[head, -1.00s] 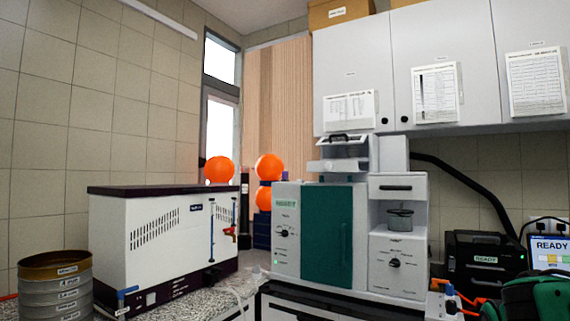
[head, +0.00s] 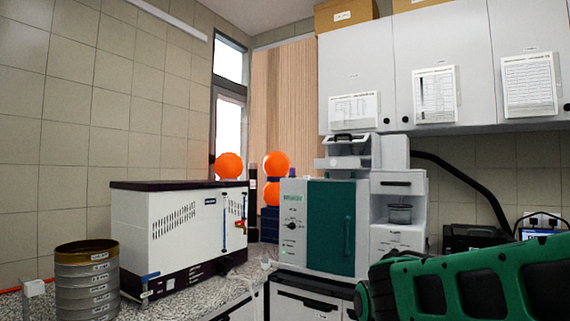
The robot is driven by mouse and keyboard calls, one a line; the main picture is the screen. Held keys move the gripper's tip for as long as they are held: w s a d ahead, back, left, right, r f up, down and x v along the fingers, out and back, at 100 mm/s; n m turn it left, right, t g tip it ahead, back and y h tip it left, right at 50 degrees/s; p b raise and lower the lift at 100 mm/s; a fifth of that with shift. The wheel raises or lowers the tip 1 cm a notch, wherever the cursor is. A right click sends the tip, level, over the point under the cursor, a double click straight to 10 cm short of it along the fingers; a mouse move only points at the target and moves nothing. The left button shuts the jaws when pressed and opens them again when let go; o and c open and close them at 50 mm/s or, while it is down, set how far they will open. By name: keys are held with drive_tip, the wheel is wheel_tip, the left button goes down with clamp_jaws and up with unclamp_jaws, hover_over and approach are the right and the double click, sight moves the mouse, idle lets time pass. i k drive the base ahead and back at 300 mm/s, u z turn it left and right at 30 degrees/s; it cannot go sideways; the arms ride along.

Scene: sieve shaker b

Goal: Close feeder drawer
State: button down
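The white and grey machine with a teal door (head: 331,230) stands on the counter in the middle of the head view. On its top sits a pale tray-like unit (head: 345,163) with a black handle; its lower front part juts out to the left. A white drawer front with a dark handle slot (head: 398,183) is on the right column and looks flush. I cannot tell for sure which of these is the feeder drawer. My green and black arm crosses the lower right, in front of the machine's lower right part. My gripper's fingers do not show.
A white box-shaped apparatus with a dark lid (head: 180,230) and a stack of sieves (head: 86,284) stand on the left. Orange balls (head: 276,164) are behind. Wall cabinets (head: 440,60) hang above the machine. A black device (head: 470,238) is at right, partly behind my arm.

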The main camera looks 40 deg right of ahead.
sight(337, 163)
drive_tip(key=u, duration=0.15)
drive_tip(key=i, duration=1.05)
drive_tip(key=z, duration=0.8)
drive_tip(key=i, duration=0.6)
drive_tip(key=z, duration=0.4)
